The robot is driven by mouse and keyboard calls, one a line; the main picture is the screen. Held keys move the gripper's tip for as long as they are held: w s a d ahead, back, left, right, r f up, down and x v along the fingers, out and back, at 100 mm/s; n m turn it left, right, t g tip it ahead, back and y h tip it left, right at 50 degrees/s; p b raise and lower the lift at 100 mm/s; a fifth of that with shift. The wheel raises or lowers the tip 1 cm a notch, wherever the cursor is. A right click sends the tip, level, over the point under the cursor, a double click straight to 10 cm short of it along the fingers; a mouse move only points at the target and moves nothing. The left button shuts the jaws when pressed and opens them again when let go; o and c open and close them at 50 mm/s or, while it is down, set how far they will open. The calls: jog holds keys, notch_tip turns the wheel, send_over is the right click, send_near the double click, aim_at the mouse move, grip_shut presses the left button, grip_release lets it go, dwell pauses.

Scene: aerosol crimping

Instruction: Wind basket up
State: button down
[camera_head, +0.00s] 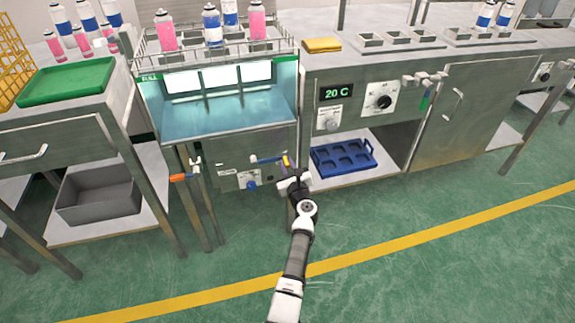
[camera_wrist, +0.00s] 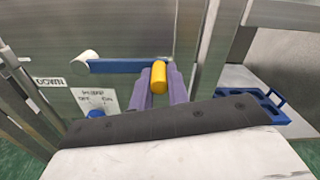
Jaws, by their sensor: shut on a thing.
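The wire basket (camera_head: 190,57) sits raised at the top of the steel water bath (camera_head: 215,115), with several pink and blue-white cans standing in it. On the bath's front panel is a crank with a blue arm (camera_head: 266,160) and a yellow handle (camera_head: 286,161). In the wrist view the blue arm (camera_wrist: 125,66) runs right from a pale hub (camera_wrist: 85,59) to the yellow handle (camera_wrist: 158,77). My gripper (camera_head: 288,172) is at the crank, its purple fingers (camera_wrist: 163,88) shut on the yellow handle. Part of the handle is hidden between them.
An orange-handled valve (camera_head: 179,178) is to the left. A blue crate (camera_head: 343,158) lies on the shelf at right. A table leg stands close beside my gripper. The green floor in front is clear.

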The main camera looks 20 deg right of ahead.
jog(key=shift+d+f, duration=0.15)
jog(key=c, duration=1.4)
grip_release()
jog(key=shift+o, duration=0.2)
jog(key=shift+s, duration=0.1)
jog(key=s+p, duration=0.3)
jog(key=s, duration=1)
jog(key=shift+s, duration=0.3)
